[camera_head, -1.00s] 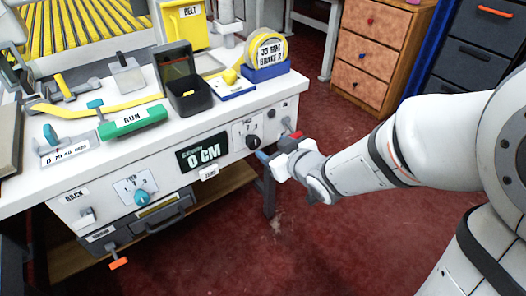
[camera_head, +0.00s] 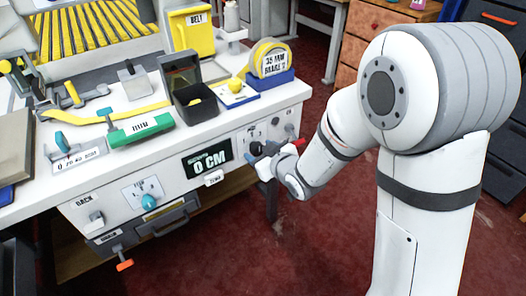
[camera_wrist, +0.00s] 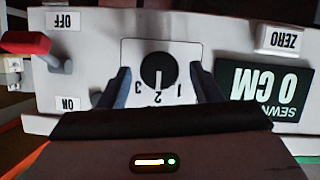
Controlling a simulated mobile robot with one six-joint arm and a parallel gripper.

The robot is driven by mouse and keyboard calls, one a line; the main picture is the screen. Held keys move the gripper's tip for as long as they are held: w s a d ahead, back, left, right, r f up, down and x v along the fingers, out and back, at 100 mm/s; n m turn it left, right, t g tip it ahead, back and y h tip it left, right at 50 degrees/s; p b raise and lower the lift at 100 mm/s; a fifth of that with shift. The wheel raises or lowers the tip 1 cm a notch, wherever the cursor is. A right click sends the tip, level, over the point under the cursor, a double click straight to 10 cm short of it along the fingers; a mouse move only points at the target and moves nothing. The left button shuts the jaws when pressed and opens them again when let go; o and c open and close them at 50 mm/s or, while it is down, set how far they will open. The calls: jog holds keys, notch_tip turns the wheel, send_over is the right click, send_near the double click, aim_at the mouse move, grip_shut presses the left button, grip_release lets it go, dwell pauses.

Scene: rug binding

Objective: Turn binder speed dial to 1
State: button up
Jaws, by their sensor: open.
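A black round dial (camera_wrist: 158,70) sits on a white plate marked 1, 2 and 3, upside down in the wrist view. Its white pointer line is toward the 2. My gripper (camera_wrist: 160,69) is open, with one dark finger on each side of the dial and visible gaps to it. In the head view the dial (camera_head: 256,148) is partly hidden by my gripper (camera_head: 254,157) at the right part of the machine's front panel. The plate's title cannot be read in the head view.
A display reading 0 CM (camera_wrist: 268,92) and a ZERO button (camera_wrist: 280,39) lie beside the dial. A red lever (camera_wrist: 27,42) stands between OFF and ON labels on the other side. A teal dial (camera_head: 148,202) is farther left. Red floor in front is clear.

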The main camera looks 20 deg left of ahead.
jog(key=shift+w+a+f, duration=0.1)
jog(key=shift+w+a, duration=0.1)
jog(key=shift+c, duration=0.5)
